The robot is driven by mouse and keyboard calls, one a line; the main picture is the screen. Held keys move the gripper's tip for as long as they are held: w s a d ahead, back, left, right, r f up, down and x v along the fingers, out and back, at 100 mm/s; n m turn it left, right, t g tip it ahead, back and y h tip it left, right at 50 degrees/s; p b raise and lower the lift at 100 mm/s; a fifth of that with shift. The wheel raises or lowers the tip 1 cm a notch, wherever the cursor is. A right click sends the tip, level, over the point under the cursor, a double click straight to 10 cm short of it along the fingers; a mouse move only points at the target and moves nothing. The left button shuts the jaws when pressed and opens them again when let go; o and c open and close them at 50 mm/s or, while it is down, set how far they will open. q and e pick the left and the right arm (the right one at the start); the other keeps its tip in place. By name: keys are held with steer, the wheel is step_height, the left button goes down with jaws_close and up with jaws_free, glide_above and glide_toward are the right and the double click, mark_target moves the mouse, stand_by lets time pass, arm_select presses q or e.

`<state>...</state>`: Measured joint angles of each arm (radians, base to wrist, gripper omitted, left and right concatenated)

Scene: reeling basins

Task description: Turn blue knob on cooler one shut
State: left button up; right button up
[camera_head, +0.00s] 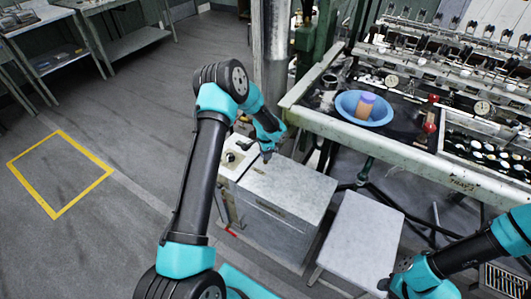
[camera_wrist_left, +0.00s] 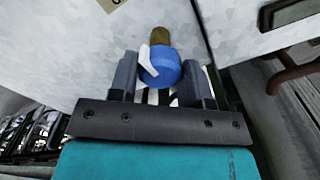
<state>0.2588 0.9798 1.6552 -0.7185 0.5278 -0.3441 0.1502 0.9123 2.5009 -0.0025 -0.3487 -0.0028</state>
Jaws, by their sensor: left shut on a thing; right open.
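The blue knob (camera_wrist_left: 160,66) shows in the left wrist view, with a white pointer on it and a brass stem behind it. My left gripper (camera_wrist_left: 163,82) has a finger on each side of the knob and is shut on it. My right gripper (camera_head: 386,285) is open and empty at the lower right, low beside a white-topped stool.
A white-topped stool (camera_head: 362,238) stands right of the cooler. A yellow floor outline (camera_head: 58,172) lies on open floor at left.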

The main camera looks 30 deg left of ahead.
arm_select(q)
steer(key=shift+m, duration=0.5)
steer(key=o, duration=0.9)
steer(key=shift+o, duration=0.2)
step_height(320, 180, up, 18)
steer(key=shift+f, duration=0.25)
